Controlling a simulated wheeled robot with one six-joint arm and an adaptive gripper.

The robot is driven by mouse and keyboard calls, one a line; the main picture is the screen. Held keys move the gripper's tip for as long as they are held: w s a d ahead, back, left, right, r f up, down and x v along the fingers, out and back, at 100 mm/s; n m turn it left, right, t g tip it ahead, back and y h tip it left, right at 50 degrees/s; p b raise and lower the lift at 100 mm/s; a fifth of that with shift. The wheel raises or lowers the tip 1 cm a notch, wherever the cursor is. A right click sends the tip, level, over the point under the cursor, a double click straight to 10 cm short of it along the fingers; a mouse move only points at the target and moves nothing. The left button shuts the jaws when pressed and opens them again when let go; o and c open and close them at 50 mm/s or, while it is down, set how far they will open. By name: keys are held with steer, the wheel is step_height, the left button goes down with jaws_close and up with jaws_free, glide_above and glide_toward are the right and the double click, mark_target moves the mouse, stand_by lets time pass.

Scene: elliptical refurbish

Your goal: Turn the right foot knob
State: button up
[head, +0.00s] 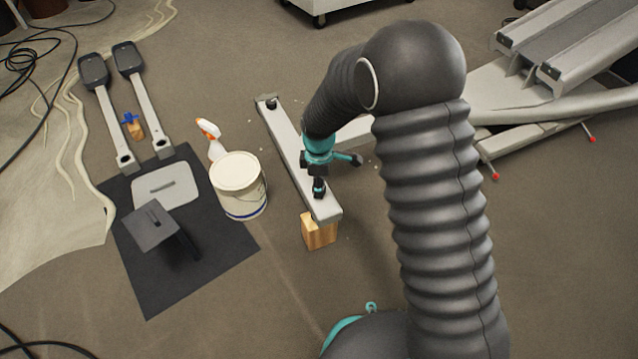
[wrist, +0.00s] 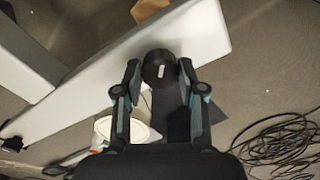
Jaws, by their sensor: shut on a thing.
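The right foot knob (wrist: 160,68) is a round black knob with a small pale mark on its face. It sits at the end of a long pale grey foot bar (wrist: 205,30). My gripper (wrist: 160,72) is shut on the knob, with one finger on each side of it. In the head view, my gripper (head: 319,182) is at the near end of the foot bar (head: 287,137), and the knob there is hard to tell apart from the fingers. A second black knob (head: 270,102) shows at the bar's far end.
A wooden block (head: 319,232) supports the bar's near end. A white bucket (head: 238,185) and a spray bottle (head: 209,132) stand to the left. Pedal arms (head: 96,98) and a dark mat (head: 150,285) lie further left. The machine frame (head: 515,90) is at right.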

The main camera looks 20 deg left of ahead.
stand_by(0.3)
steer(key=o, duration=1.1)
steer(key=shift+o, duration=0.2)
step_height(320, 180, up, 12)
stand_by(0.4)
